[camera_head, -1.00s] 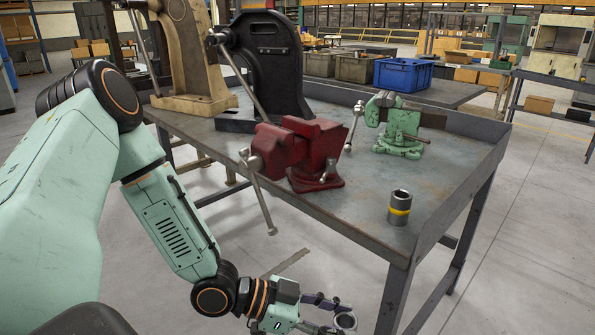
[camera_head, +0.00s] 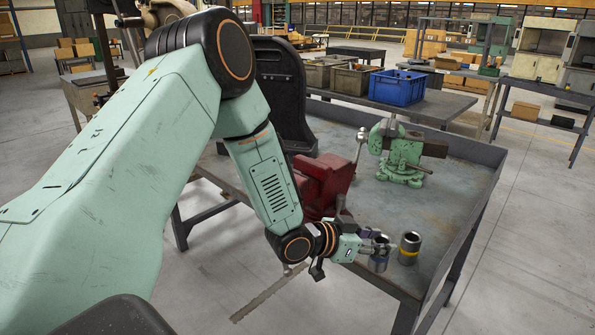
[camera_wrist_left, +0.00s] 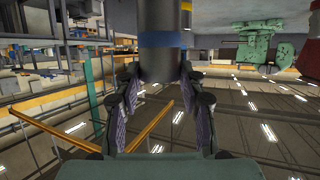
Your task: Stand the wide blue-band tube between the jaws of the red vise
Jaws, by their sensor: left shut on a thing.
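The blue-band tube (camera_head: 379,263) is a grey metal cylinder in the fingers of my left gripper (camera_head: 370,246). In the left wrist view the tube (camera_wrist_left: 162,18) shows its blue band and sits between both fingers. In the head view it appears roughly upright near the table's front edge; its height over the table is unclear. The red vise (camera_head: 326,181) stands on the table, behind and left of the gripper, partly hidden by my left arm. Its jaw gap is not clear. My right gripper is not in view.
A yellow-band tube (camera_head: 410,247) stands on the table just right of the held tube. A green vise (camera_head: 402,160) is farther back. The black press frame (camera_head: 283,90) is behind my arm. The table (camera_head: 440,190) has a raised right rim and clear room mid-right.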

